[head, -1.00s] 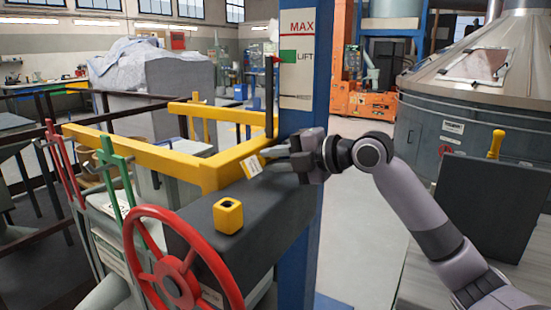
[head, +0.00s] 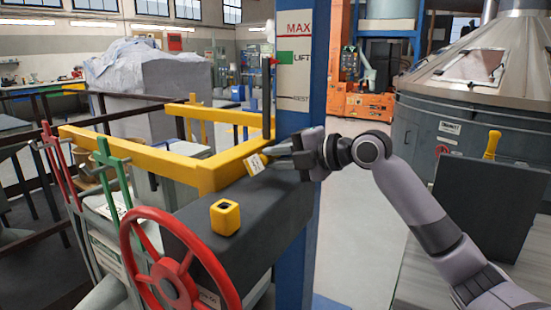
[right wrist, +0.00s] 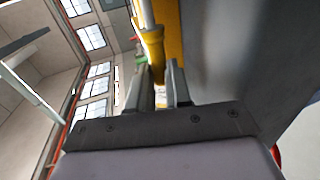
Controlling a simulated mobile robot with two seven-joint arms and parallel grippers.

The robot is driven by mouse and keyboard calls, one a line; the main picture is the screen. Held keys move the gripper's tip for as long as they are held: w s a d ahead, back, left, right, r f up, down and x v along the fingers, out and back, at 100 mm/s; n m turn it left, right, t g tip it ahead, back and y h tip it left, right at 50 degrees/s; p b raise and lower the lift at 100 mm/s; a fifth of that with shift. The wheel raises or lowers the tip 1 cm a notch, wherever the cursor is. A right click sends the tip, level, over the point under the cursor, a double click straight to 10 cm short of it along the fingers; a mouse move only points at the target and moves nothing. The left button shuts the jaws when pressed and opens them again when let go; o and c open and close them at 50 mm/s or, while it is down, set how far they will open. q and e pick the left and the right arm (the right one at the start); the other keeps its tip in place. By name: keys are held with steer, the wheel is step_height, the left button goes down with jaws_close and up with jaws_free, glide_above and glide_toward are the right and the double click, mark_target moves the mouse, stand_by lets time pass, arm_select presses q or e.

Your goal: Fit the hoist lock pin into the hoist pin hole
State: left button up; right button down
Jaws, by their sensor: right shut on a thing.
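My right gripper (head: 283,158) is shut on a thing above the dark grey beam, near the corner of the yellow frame. In the right wrist view, a yellow round piece with a pale rod (right wrist: 152,42) is between the fingers; I take it for the hoist lock pin. In the head view, a yellow and white piece (head: 256,163) shows at the fingertips, and the rest is hidden. A yellow block (head: 225,218) with a dark hole in its top, probably the hoist pin hole, sits on the beam, left of and nearer than the gripper. My left gripper is out of view.
A blue column (head: 297,200) with MAX and LIFT marks stands beside the beam. A red handwheel (head: 172,270) and green and red levers (head: 110,160) are at the left. A yellow-handled piece (head: 493,145) stands behind a dark panel (head: 485,205) at the right.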

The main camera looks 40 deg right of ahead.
steer(key=shift+w+d+r, duration=0.1)
steer(key=shift+w+d, duration=0.2)
steer(key=shift+d, duration=0.4)
steer(key=shift+w+d, duration=0.25)
steer(key=shift+d, duration=0.4)
steer(key=c, duration=1)
jaws_free()
steer(key=shift+b+v, duration=1.15)
steer(key=shift+v, duration=2.45)
